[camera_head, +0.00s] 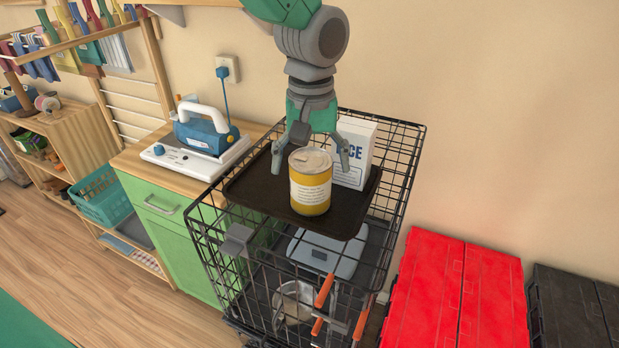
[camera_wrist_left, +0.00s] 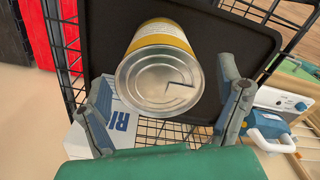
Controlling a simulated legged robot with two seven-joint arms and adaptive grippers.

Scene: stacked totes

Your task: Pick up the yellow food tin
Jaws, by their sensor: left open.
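The yellow food tin (camera_head: 310,183) stands upright on a dark tray (camera_head: 247,196) on top of a black wire cage. It has a pale label and a metal lid. My left gripper (camera_head: 309,164) is open, pointing down, with its fingers behind and to either side of the tin's top. In the left wrist view the tin (camera_wrist_left: 160,68) shows its lid ahead of the open fingers (camera_wrist_left: 165,100), apart from them. My right gripper is not in view.
A white box (camera_head: 355,150) stands on the tray just behind the tin, close to the left gripper. The wire cage (camera_head: 405,165) has rims rising around the tray. Red totes (camera_head: 455,290) stand at right.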

